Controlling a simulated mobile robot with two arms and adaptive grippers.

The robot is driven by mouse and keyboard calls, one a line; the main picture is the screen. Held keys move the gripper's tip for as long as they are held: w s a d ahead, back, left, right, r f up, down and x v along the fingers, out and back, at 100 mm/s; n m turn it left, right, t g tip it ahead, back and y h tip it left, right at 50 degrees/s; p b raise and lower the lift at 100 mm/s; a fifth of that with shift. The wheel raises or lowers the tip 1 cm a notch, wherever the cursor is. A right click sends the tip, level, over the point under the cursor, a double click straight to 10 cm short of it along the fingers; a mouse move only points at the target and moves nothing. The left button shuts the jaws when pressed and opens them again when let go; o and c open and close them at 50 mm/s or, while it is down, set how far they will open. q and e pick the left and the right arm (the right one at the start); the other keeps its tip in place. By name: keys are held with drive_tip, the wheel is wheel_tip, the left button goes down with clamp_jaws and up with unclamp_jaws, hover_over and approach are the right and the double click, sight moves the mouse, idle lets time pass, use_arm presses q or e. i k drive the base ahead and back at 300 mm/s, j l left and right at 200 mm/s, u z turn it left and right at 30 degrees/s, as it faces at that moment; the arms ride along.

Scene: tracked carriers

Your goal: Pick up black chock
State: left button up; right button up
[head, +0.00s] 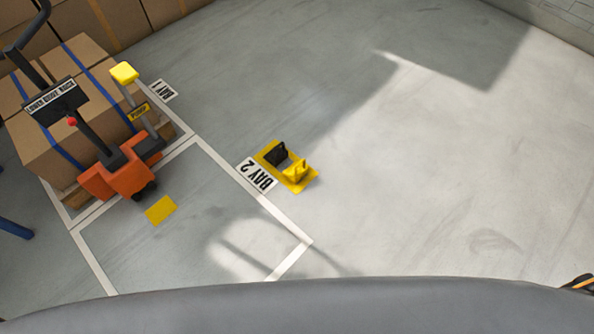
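The black chock (277,153) sits on a yellow floor plate (304,185), at its upper left part. A yellow piece (296,170) stands on the same plate beside it, to the lower right. The plate lies on the floor just right of the BAY 2 label. A small black and orange part (580,284) at the right edge may belong to my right arm or gripper; its fingers cannot be made out. My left gripper is not in view. No gripper is near the chock.
An orange pallet truck (121,175) stands at the left by strapped cartons (42,150) on a pallet. White lines (237,183) mark the bays. A yellow patch (160,210) lies in the lower bay. The floor to the right is clear. My grey body fills the bottom edge.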

sight(276, 157)
drive_tip(key=i+j, duration=0.7)
drive_tip(key=j, duration=0.15)
drive_tip(key=u, duration=0.05)
